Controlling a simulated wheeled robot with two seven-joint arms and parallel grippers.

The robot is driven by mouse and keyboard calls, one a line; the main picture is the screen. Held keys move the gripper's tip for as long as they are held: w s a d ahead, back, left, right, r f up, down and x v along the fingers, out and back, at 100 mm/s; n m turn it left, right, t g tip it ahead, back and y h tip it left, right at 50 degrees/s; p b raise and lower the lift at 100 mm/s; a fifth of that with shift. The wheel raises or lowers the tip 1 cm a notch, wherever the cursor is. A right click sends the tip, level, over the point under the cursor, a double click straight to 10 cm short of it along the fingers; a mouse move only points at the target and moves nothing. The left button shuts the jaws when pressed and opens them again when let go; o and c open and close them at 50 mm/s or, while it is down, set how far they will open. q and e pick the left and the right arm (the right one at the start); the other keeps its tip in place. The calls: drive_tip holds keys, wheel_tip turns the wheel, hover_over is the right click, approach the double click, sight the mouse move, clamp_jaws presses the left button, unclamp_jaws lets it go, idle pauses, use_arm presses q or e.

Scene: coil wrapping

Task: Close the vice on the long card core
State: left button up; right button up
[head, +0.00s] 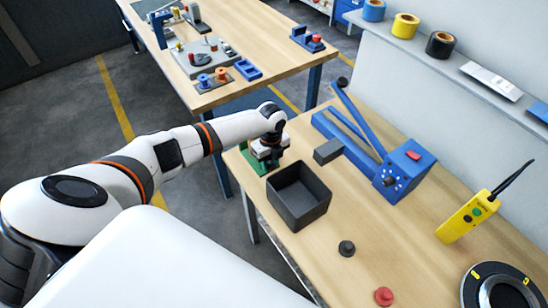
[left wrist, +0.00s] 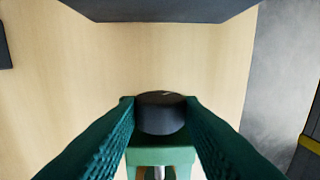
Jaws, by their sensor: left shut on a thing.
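The green vice (head: 256,163) stands at the near left corner of the workbench, partly hidden under my left gripper (head: 268,160). In the left wrist view, its green body (left wrist: 160,156) shows below a round black knob (left wrist: 160,114). My left gripper's two ridged dark green fingers (left wrist: 160,104) are shut on the knob, one on each side. A thin metal rod shows under the green body. I cannot make out the long card core in either view. My right gripper is out of view.
A dark open bin (head: 298,226) stands right beside the vice. Beyond it are a grey block (head: 327,151) and a blue machine with a lever (head: 405,170).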

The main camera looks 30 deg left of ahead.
use_arm(q)
drive_tip(key=shift+s+f, duration=0.15)
drive_tip(key=g+b, duration=0.1)
drive_tip(key=b, duration=0.1)
drive_tip(key=w+f+g+y+b, duration=0.1)
drive_tip(key=b, duration=0.1)
drive_tip(key=shift+d+g, duration=0.25)
drive_tip(key=shift+g, duration=0.15)
drive_tip(key=shift+r+g+b, duration=0.25)
drive_tip(key=shift+g+b, duration=0.05)
drive_tip(key=shift+b, duration=0.1)
drive_tip(key=shift+s+r, duration=0.1)
drive_tip(key=shift+r, duration=0.1)
drive_tip(key=o, duration=0.6)
drive_tip(key=shift+r, duration=0.1)
